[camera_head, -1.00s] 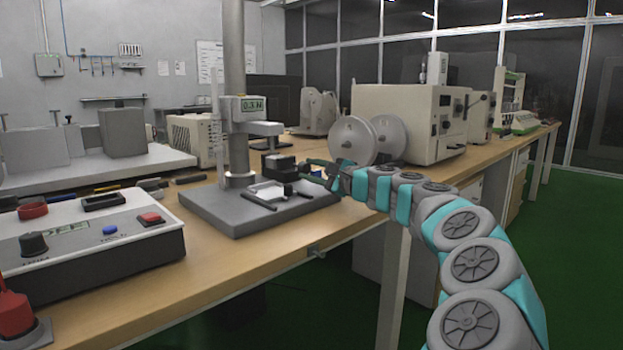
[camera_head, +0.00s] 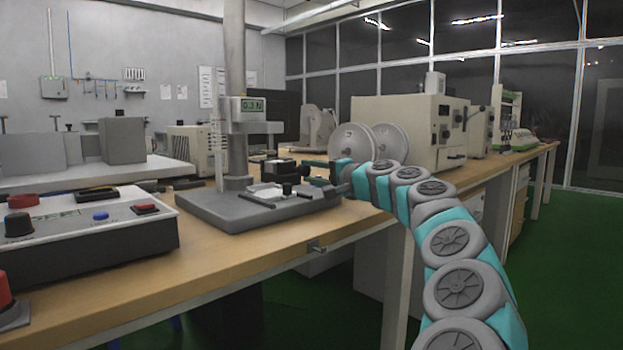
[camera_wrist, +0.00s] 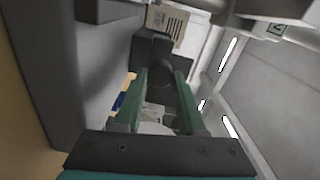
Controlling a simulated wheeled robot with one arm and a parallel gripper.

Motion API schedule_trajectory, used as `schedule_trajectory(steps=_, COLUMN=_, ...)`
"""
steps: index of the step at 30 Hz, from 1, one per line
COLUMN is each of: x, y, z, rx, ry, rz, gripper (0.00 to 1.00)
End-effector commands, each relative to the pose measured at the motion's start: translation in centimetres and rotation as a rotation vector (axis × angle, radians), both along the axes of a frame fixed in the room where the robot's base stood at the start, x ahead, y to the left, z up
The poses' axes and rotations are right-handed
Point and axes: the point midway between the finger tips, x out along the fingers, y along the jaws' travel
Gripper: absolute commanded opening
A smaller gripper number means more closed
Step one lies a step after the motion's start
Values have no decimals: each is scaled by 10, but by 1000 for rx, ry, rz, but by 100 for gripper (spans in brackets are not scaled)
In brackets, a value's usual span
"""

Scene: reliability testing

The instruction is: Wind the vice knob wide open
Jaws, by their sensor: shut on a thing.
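The vice (camera_head: 278,167) is a small dark block on the grey base plate of the force test stand, in the middle of the head view. My gripper (camera_head: 312,179) reaches it from the right, at the plate's right end. In the wrist view, the green fingers of my gripper (camera_wrist: 162,82) are closed about the vice knob (camera_wrist: 160,71), a dark round piece in front of the dark vice body (camera_wrist: 150,47). In the head view the knob is too small and covered to make out.
A control box (camera_head: 85,240) with buttons is at the left. A beige machine with grey discs (camera_head: 400,125) stands behind my arm.

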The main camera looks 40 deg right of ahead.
Motion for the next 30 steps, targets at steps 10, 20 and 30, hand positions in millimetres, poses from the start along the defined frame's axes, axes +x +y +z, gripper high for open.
schedule_trajectory(steps=10, x=1, y=2, z=-2, rx=-37, ry=1, rz=6, gripper=0)
schedule_trajectory(steps=20, x=1, y=2, z=-2, rx=-36, ry=1, rz=6, gripper=47)
schedule_trajectory(steps=30, x=0, y=1, z=-1, rx=-36, ry=-2, rz=2, gripper=69)
